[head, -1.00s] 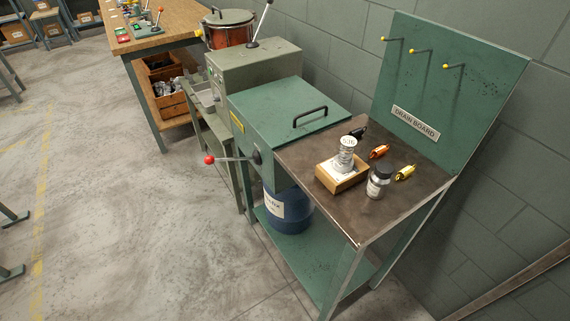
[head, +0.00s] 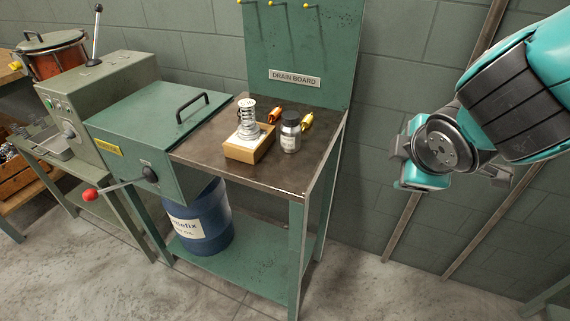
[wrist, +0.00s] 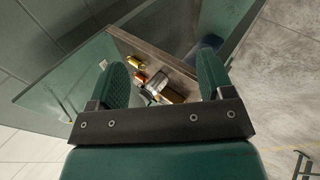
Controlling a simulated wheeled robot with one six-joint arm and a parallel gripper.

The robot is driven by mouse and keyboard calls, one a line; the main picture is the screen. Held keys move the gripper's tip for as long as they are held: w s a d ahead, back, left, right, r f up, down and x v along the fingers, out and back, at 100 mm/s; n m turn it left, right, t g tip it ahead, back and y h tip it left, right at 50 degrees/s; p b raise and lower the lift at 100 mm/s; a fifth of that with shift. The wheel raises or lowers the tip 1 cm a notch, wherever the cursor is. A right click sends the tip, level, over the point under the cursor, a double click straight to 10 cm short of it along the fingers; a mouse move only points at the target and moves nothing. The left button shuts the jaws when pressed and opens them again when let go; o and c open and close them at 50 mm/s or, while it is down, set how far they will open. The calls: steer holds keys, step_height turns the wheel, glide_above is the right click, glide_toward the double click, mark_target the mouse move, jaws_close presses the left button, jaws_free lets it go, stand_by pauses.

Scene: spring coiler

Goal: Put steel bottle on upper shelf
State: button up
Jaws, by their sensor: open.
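In the head view my gripper (head: 408,152) hangs in the air right of the bench, well apart from the bottle. In the wrist view small things on the bench show between the fingers; which one is the bottle is hard to tell. No shelf marked as upper shows; the bench has a green lower shelf (head: 255,262).
An orange (head: 274,114) and a yellow piece (head: 307,122) lie behind the bottle. The green drain board (head: 300,45) with pegs rises behind. A blue drum (head: 203,222) stands below; a red-knobbed lever (head: 90,195) juts left.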

steer(key=w+a+f+n+t+b, duration=0.2)
steer(key=w+f+n+t+b, duration=0.1)
steer(key=f+n, duration=0.2)
steer(key=n+t+y+b, duration=0.6)
steer(key=n+y+b, duration=0.1)
steer(key=n, duration=1.1)
glide_toward(293, 123)
steer(key=shift+n, duration=0.3)
steer(key=p+x, duration=0.4)
steer(key=p, duration=0.8)
steer(key=shift+w+r, duration=0.1)
steer(key=shift+w, duration=0.1)
steer(key=p+x, duration=0.1)
steer(key=p, duration=0.3)
steer(key=shift+w+a, duration=0.2)
steer(key=shift+w+a+f+p, duration=0.1)
steer(key=shift+w+f+p, duration=0.25)
steer(key=shift+p, duration=0.8)
steer(key=p+x, duration=0.2)
steer(key=x, duration=0.1)
steer(key=p+x, duration=0.1)
steer(key=shift+w+r, duration=0.4)
steer(key=shift+w+a+f, duration=0.1)
steer(key=shift+w+f, duration=0.05)
steer(key=shift+w, duration=0.05)
steer(key=shift+c, duration=0.2)
